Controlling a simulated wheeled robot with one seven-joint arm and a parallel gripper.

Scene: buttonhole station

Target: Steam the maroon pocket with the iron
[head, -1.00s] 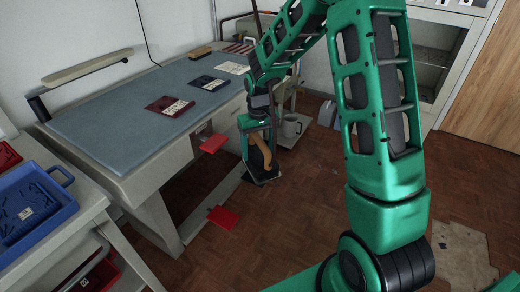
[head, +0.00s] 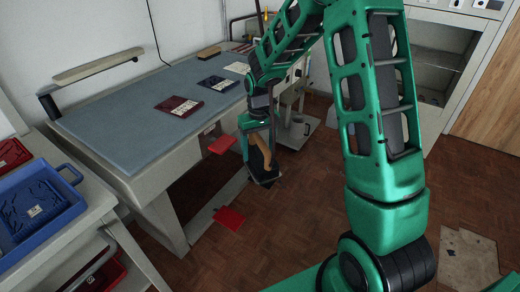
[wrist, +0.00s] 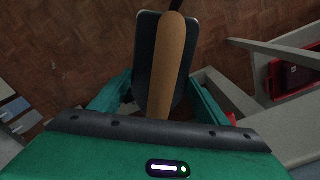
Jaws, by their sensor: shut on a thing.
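My gripper (head: 258,150) is shut on the iron (head: 268,180), holding it by its tan handle above the floor in front of the table. In the wrist view the iron's dark body (wrist: 150,60) and its wooden handle (wrist: 168,65) lie between my green fingers (wrist: 158,98). The maroon pocket (head: 179,106) lies flat on the blue-grey table top (head: 110,125), with a pale label on it. The iron is apart from the pocket, lower and to the right.
A dark blue pocket (head: 217,82) and a cream one (head: 238,68) lie farther back on the table. A lamp bar (head: 98,66) overhangs its left end. A blue tray (head: 35,208) stands on the side bench. Red pedals (head: 222,144) jut out under the table.

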